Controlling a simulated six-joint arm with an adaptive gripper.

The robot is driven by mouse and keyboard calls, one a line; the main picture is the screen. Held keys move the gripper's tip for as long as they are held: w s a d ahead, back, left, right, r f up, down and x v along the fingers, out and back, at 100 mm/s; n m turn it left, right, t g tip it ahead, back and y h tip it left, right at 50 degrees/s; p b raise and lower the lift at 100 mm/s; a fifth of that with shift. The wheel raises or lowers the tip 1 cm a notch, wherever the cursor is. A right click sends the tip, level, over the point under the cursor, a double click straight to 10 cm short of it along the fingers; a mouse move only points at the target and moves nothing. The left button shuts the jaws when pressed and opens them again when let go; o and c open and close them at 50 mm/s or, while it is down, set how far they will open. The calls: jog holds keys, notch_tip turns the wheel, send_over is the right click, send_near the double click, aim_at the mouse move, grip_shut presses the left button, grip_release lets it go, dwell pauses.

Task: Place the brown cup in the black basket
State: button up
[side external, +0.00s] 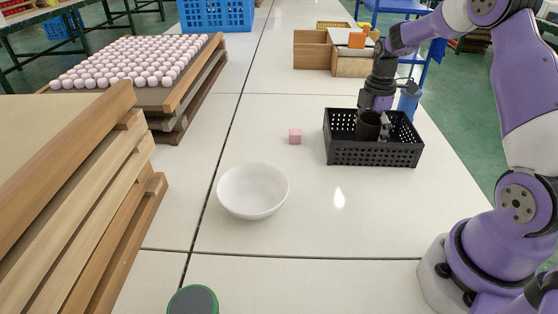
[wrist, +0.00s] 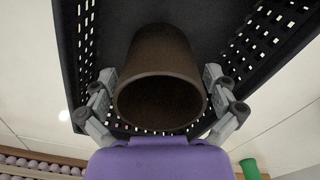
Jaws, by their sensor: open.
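The brown cup (side external: 368,125) is inside the black basket (side external: 374,153) in the side external view, near the basket's middle. In the wrist view the cup (wrist: 160,75) fills the centre, its round opening facing the camera, with the basket (wrist: 100,50) around it. My gripper (wrist: 160,100) is open, with one finger on each side of the cup near its rim. Whether the fingers touch the cup, I cannot tell. In the side external view my gripper (side external: 382,118) reaches down into the basket. The cup's base is hidden by the basket wall.
Wooden boxes (side external: 312,50) stand farther back. The table between bowl and basket is clear.

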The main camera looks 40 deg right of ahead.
notch_tip(320, 180, up, 11)
jog(key=s+a+r+m+t, duration=0.25)
jog(key=a+r+m, duration=0.25)
jog(key=a, duration=0.5)
jog(key=s+a+f+m+t, duration=0.1)
jog(key=s+a+m+t, duration=0.2)
jog(key=s+a+m, duration=0.5)
jog(key=shift+s+a+f+m, duration=0.25)
jog(key=shift+s+a+m, duration=0.05)
jog(key=shift+s+a, duration=0.25)
